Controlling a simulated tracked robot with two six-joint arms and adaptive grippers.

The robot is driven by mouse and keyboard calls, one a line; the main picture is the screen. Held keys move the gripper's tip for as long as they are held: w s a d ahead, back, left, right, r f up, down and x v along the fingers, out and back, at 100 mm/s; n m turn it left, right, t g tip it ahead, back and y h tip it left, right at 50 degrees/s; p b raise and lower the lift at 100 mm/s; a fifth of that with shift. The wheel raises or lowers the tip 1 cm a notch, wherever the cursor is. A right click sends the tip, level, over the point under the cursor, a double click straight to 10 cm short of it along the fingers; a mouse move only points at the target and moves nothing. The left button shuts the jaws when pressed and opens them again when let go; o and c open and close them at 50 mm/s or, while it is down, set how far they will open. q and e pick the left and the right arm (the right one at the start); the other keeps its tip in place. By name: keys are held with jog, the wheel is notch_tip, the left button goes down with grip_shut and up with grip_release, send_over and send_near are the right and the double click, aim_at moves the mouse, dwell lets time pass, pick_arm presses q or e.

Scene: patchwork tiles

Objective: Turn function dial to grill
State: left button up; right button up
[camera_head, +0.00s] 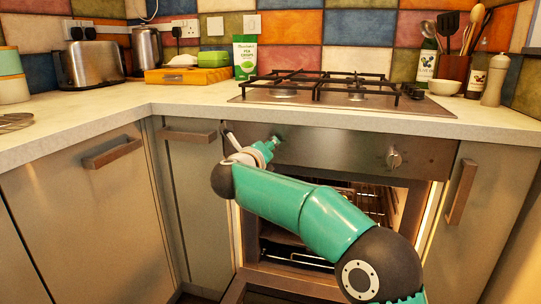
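The oven's control panel (335,150) runs below the worktop. A round metal dial (394,158) is on its right part, and its marking is too small to read. My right arm comes in from the lower right and crosses in front of the open oven. Its wrist is at the panel's left end, close to a small dark round part that may be another dial. The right gripper's fingers cannot be made out clearly there, and contact cannot be told. Which dial sets the function cannot be read. My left gripper is not in view.
The oven door (285,285) is open and lowered, with wire racks (372,203) inside. A gas hob (345,93) is above the panel. Cupboard handles (461,191) stick out on both sides. A toaster (92,64) and kettle (147,48) stand back left.

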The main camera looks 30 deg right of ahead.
jog(key=shift+a+f+m+b, duration=0.1)
jog(key=shift+f+m+b, duration=0.45)
jog(key=shift+m, duration=0.45)
jog(key=shift+r, duration=0.15)
jog(key=o, duration=1.1)
jog(key=shift+o, duration=0.2)
jog(key=shift+r, duration=0.15)
jog(key=v, duration=1.2)
jog(key=shift+s, duration=0.1)
